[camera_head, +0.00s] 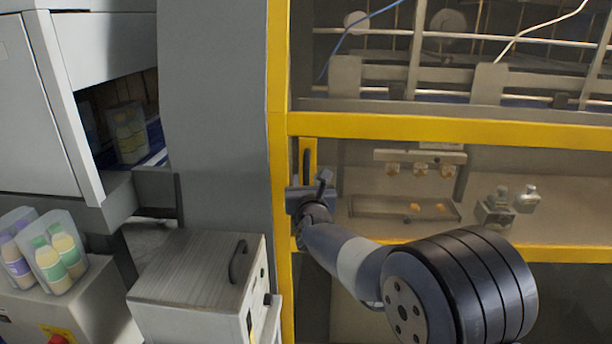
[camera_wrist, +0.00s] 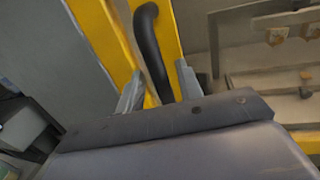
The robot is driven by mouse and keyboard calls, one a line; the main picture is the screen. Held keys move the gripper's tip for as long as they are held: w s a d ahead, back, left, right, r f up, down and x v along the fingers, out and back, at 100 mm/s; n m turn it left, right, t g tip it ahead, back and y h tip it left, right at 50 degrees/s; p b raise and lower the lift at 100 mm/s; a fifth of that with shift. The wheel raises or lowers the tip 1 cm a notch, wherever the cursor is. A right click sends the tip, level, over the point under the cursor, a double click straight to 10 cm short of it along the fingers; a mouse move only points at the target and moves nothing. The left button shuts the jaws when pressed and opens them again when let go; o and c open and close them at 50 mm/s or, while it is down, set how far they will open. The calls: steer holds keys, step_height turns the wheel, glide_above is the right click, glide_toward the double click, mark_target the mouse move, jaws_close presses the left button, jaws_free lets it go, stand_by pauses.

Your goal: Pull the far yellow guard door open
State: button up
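The yellow guard door (camera_head: 450,128) has a yellow frame around clear panels. It looks closed against the machine's yellow post (camera_head: 279,150). A dark curved handle (camera_head: 306,163) is on a yellow plate at the door's left edge. The handle (camera_wrist: 152,45) also shows in the wrist view. My gripper (camera_head: 322,180) is at the handle's lower part. In the wrist view, its two grey fingers (camera_wrist: 158,88) stand apart on either side of the handle, with gaps visible. The handle's lower end is hidden behind my gripper body.
A grey box with a black handle (camera_head: 195,275) stands left of the door. Bottles in clear packs (camera_head: 55,262) sit at the far left. Behind the panel are a tray (camera_head: 375,208) and small metal parts (camera_head: 495,212). A grey column (camera_head: 215,120) stands beside the post.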

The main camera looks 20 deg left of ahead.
steer(key=shift+w+a, duration=0.2)
steer(key=shift+w, duration=0.25)
steer(key=shift+c, duration=0.4)
jaws_close()
